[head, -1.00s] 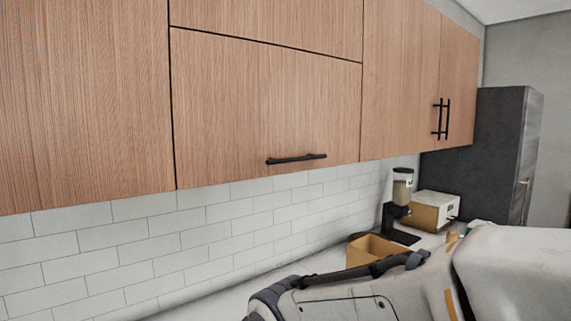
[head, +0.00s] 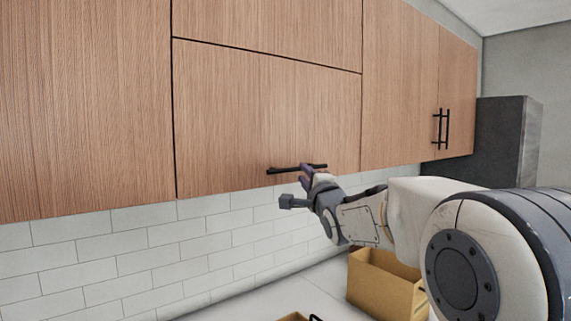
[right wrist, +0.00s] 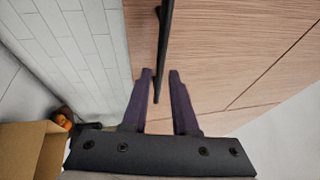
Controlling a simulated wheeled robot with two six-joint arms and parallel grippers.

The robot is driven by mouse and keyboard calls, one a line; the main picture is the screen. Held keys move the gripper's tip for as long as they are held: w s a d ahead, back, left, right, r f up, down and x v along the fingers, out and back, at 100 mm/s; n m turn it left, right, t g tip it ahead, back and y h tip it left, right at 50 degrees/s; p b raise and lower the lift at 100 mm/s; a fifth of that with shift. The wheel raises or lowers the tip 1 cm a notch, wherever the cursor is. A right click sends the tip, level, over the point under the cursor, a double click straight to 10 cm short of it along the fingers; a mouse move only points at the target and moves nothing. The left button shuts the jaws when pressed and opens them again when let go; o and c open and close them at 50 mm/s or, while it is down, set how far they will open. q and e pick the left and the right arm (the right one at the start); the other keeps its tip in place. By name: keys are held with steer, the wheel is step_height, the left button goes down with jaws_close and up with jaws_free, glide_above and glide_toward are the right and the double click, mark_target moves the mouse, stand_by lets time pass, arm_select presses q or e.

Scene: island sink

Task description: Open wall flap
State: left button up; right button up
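The wall flap (head: 255,115) is a closed wood-grain cabinet door with a black bar handle (head: 285,171) along its lower edge. My right gripper (head: 306,173) is raised to the handle, and its fingers overlap the handle's right part in the head view. In the right wrist view, the two dark purple fingers of the right gripper (right wrist: 161,75) are apart. The handle (right wrist: 167,40) runs between them in the picture. I cannot tell whether they touch it. The flap's wood face (right wrist: 230,50) fills the right side there. My left gripper is not in view.
Fixed wooden cabinets flank the flap, and the right one (head: 400,90) has vertical black handles. A cardboard-coloured box (head: 385,285) stands on the counter below my right arm. White wall tiles (head: 150,255) lie under the cabinets. A dark fridge (head: 500,145) stands at the far right.

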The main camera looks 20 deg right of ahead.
mark_target(300, 170)
steer(key=shift+w+d+r+p, duration=0.15)
steer(key=shift+w+p, duration=0.15)
steer(key=shift+w, duration=0.45)
steer(key=shift+w+a+r+p, duration=0.15)
steer(key=shift+w+p, duration=0.1)
steer(key=shift+w, duration=0.55)
steer(key=shift+w+d+r+p, duration=0.15)
steer(key=shift+w+p, duration=0.15)
steer(key=shift+w, duration=0.45)
steer(key=shift+c, duration=0.4)
jaws_close()
